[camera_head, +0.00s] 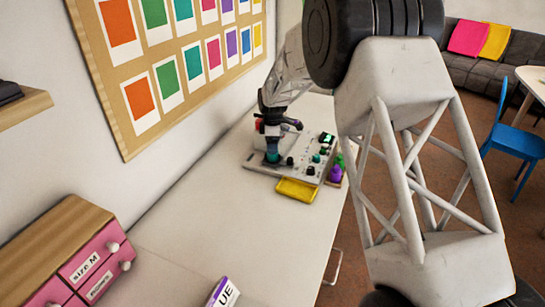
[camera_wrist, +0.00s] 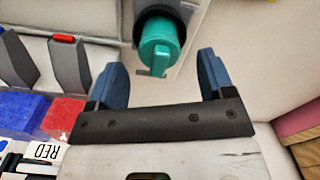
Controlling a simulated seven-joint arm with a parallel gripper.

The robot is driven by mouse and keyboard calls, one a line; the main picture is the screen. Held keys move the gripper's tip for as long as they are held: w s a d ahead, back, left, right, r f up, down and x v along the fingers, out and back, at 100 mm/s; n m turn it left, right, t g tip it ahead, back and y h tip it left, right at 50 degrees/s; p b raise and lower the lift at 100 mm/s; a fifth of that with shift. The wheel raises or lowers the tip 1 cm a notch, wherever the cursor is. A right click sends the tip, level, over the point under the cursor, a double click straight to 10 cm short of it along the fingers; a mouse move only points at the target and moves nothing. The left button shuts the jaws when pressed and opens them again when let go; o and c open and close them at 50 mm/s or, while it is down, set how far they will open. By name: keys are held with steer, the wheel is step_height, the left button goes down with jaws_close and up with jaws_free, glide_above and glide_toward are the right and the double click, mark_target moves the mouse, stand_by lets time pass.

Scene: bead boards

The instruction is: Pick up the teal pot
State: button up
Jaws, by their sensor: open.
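The teal pot (camera_wrist: 160,46) is a small teal cylinder at the top middle of the wrist view, with a dark round shape behind it. My gripper (camera_wrist: 158,62) is open, with a blue finger on either side of the pot's lower end in that picture. I cannot tell whether the fingers touch it. In the head view, a teal piece (camera_head: 272,157) that looks like the pot is at the left part of a grey board (camera_head: 262,168), just below my gripper's dark end. My arm hides part of the scene on the right.
A yellow tray (camera_head: 297,190) sits at the board's near edge. Purple and green pieces (camera_head: 336,173) are at its right. In the wrist view, blue (camera_wrist: 22,108) and red (camera_wrist: 64,115) blocks lie at left. Pink drawers (camera_head: 88,268) stand nearer. The table's middle (camera_head: 215,210) is clear.

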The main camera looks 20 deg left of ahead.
steer(key=shift+f, duration=1.9)
steer(key=c, duration=1)
steer(key=shift+r, duration=0.15)
steer(key=shift+w+r, duration=0.1)
steer(key=shift+r, duration=1.65)
steer(key=s+d, duration=0.3)
steer(key=s, duration=0.1)
steer(key=s+d, duration=0.3)
steer(key=s, duration=0.2)
steer(key=s+d+r, duration=0.1)
steer(key=s+d, duration=0.2)
steer(key=s, duration=0.1)
steer(key=shift+s+r, duration=0.1)
steer(key=shift+s, duration=0.1)
